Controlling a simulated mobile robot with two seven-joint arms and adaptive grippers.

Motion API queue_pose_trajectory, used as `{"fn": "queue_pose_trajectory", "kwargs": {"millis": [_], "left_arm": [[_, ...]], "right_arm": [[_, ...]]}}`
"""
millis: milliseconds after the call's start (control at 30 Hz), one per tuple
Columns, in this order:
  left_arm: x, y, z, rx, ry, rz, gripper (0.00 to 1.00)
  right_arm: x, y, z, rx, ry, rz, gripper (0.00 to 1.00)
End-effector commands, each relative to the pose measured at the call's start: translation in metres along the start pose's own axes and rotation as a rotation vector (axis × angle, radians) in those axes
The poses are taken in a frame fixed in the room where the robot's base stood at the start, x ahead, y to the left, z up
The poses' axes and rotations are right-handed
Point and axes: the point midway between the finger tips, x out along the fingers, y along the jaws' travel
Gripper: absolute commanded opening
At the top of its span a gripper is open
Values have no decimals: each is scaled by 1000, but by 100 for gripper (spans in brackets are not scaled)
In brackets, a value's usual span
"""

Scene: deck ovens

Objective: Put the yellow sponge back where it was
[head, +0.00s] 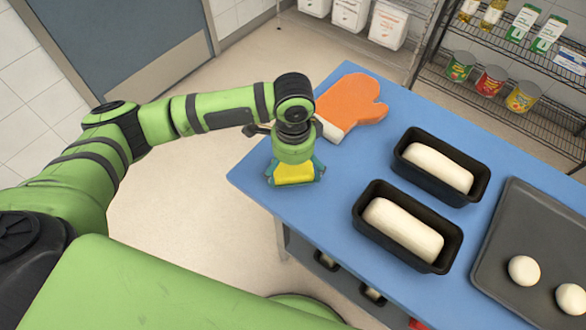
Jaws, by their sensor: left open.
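The yellow sponge (296,173) is at the left corner of the blue table, partly hidden under my left gripper. My left gripper (295,180) points down over the sponge from above. It is open, with a finger showing at each side of the sponge. I cannot tell whether the fingers touch it. Teal edges show around the yellow, and I cannot tell what they belong to. My right gripper is not in view.
An orange oven mitt (350,101) lies just behind my left gripper on the blue table (330,178). Two black loaf tins with dough (442,168) (407,228) stand to the right. A dark tray (508,238) with dough balls is at far right. Shelves (480,48) stand behind.

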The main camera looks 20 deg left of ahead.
Motion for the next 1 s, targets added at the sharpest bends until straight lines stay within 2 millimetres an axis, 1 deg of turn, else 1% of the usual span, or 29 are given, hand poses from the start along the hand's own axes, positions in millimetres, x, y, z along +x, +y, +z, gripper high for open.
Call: {"fn": "queue_pose_trajectory", "kwargs": {"millis": [33,300,400,500,667,1000], "left_arm": [[-10,-1,-1,0,4,-5,100],[-67,-1,-1,1,4,-5,100],[-84,-1,0,0,3,-4,100],[-96,-1,0,0,1,-2,100],[-105,0,0,0,0,-2,100],[-105,0,0,0,0,-1,100]], "right_arm": [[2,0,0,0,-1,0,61],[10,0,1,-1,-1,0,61],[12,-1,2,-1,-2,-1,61],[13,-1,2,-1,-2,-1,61],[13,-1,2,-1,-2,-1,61],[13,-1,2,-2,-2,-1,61]]}}
